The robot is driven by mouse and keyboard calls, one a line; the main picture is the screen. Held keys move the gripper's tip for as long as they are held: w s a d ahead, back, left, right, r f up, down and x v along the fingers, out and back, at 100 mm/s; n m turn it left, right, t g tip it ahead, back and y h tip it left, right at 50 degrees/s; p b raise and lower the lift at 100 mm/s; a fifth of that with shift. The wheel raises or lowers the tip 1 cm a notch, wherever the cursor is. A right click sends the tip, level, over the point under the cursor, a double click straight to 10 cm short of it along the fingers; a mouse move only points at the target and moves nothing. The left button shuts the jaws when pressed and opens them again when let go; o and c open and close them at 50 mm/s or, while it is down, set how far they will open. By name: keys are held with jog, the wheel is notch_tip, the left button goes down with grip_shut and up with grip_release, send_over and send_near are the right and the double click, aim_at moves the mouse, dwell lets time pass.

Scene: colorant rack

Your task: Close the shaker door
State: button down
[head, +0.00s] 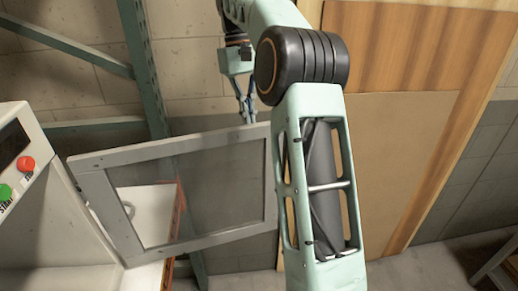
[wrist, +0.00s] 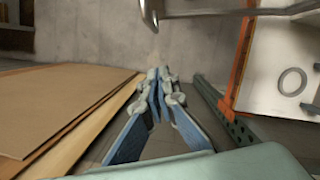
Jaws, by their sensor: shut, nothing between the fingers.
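The shaker door (head: 190,148) is a grey rectangular frame around a see-through panel. In the head view it stands open, swung out to the right from the pale shaker body (head: 45,225). My gripper (head: 247,120) is shut and empty, pointing down at the door's top edge near its far right corner. In the head view its tips overlap that edge, and I cannot tell whether they touch it. In the wrist view the closed fingertips (wrist: 160,76) sit below a grey bar (wrist: 235,12), which looks like part of the door frame. My arm covers the door's right end.
The shaker has a red button (head: 26,163) and a green button (head: 5,191). A white surface with a ring (wrist: 291,82) and an orange edge lies behind the door. A green rack post (head: 150,75) stands behind. Wooden boards (head: 405,130) lean at right.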

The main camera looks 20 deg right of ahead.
jog(key=s+f, duration=0.5)
jog(key=f, duration=0.1)
jog(key=shift+s+d, duration=0.25)
jog(key=shift+s, duration=0.15)
dwell(0.4)
